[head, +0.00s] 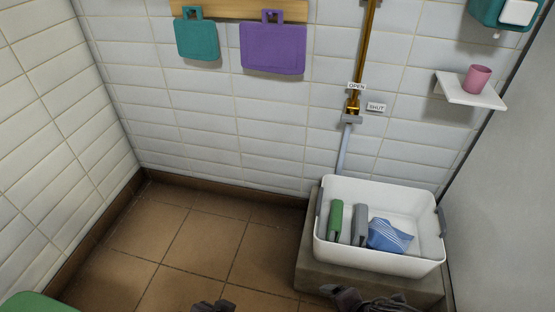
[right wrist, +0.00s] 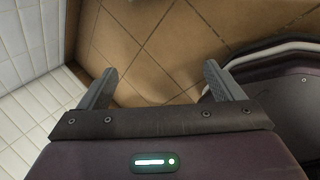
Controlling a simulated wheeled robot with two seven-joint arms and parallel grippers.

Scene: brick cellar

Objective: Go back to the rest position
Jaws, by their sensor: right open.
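My right gripper (right wrist: 160,78) is open and empty in the right wrist view, its two grey fingers spread wide above brown floor tiles. In the head view, a dark part of the right gripper (head: 346,294) shows at the bottom edge, in front of the stone block under the white tub. The left gripper (head: 213,306) shows only as a small dark shape at the bottom edge, over the floor. Its fingers are too cut off to judge.
A white tub (head: 375,262) on a stone block (head: 308,262) holds a green item, a grey item and a blue striped cloth (head: 389,236). A pink cup (head: 477,78) stands on a wall shelf (head: 457,92). A green object (head: 35,304) is bottom left. The middle floor is clear.

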